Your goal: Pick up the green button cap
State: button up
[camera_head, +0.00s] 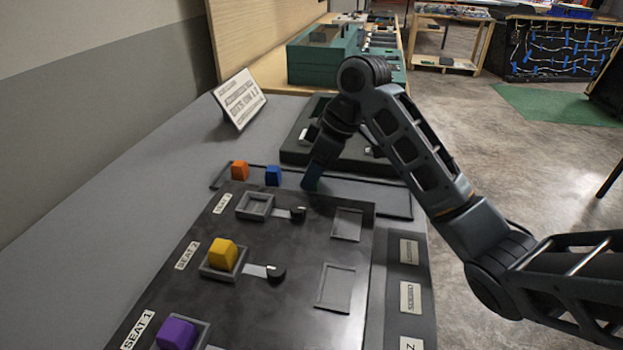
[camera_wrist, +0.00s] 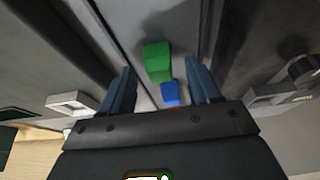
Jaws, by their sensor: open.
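The green button cap (camera_wrist: 157,62) shows in the wrist view as a bright green block. It lies between the two blue-grey fingers of my gripper (camera_wrist: 160,66), with a visible gap on each side. My gripper is open and holds nothing. In the head view my gripper (camera_head: 313,180) points down at the shallow dark tray (camera_head: 390,205) behind the console, right of the blue cap (camera_head: 273,176). I cannot make out the green cap there; my gripper seems to hide it.
The blue cap (camera_wrist: 170,93) sits close by the green one. An orange cap (camera_head: 240,170) stands farther left. The black console (camera_head: 300,262) bears a yellow cap (camera_head: 223,253) and a purple cap (camera_head: 177,333). A white sign (camera_head: 239,98) and a dark box (camera_head: 295,150) stand behind.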

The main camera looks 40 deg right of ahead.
jog(key=shift+f, duration=0.1)
jog(key=shift+c, duration=0.2)
jog(key=c, duration=1.1)
